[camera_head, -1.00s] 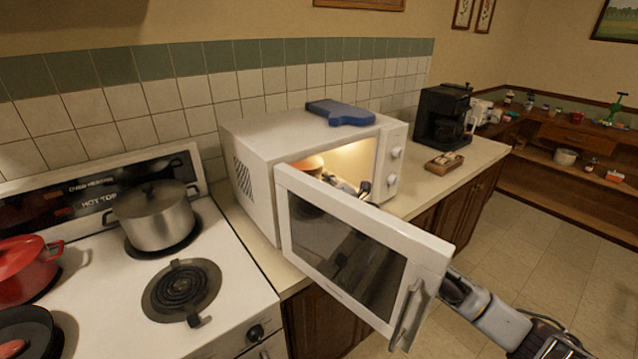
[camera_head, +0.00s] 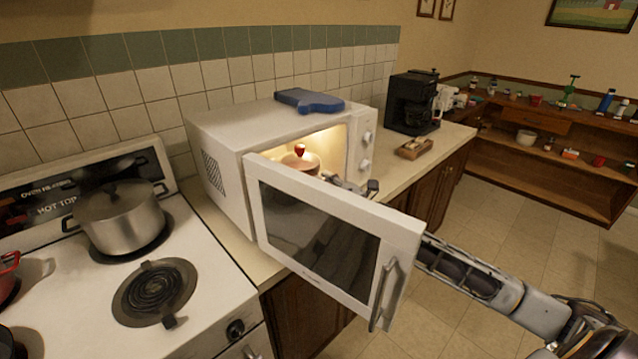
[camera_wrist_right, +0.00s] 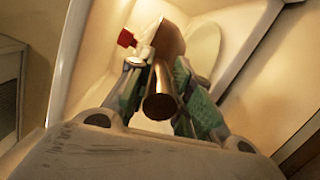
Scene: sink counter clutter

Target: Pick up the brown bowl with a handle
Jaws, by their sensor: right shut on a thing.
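The brown bowl with a handle (camera_head: 308,167) is inside the lit white microwave, partly hidden by the open door. In the right wrist view its brown handle (camera_wrist_right: 168,62) lies between the fingers, with its round end towards the camera. My right gripper (camera_wrist_right: 161,84) is shut on this handle. In the head view my right gripper (camera_head: 345,184) is at the microwave opening, to the right of the bowl, with my arm passing behind the door. A small red thing (camera_head: 299,149) shows at the bowl; it also shows in the right wrist view (camera_wrist_right: 126,38). My left gripper is out of view.
The open microwave door (camera_head: 335,225) stands between the camera and my right forearm. A blue item (camera_head: 309,101) lies on top of the microwave (camera_head: 235,118). A coffee maker (camera_head: 411,102) and a small wooden tray (camera_head: 414,148) are at the right. A stove with a steel pot (camera_head: 120,218) is at the left.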

